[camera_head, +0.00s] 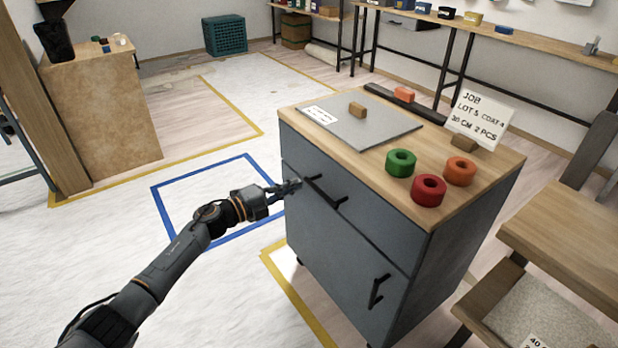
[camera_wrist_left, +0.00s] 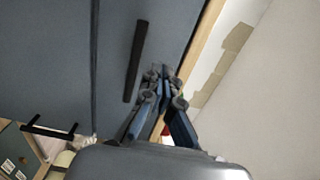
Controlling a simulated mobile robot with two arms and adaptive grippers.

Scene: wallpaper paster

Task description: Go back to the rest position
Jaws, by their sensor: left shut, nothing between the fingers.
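My left gripper (camera_head: 290,187) is shut and empty in the head view, close to the left end of the drawer handle on the grey cabinet (camera_head: 365,240). In the left wrist view my left gripper (camera_wrist_left: 164,75) is shut beside a dark bar handle (camera_wrist_left: 136,60) on the cabinet front. The drawer handle (camera_head: 326,191) also shows in the head view, and the drawer looks closed. I cannot tell whether the fingertips touch the cabinet. My right gripper is not in view.
On the cabinet's wooden top are a grey plate (camera_head: 362,125), green (camera_head: 400,162), red (camera_head: 429,190) and orange (camera_head: 460,171) rings, and a job card (camera_head: 480,115). A wooden stand (camera_head: 110,110) is at the left. Covered floor (camera_head: 110,235) lies open left of the cabinet.

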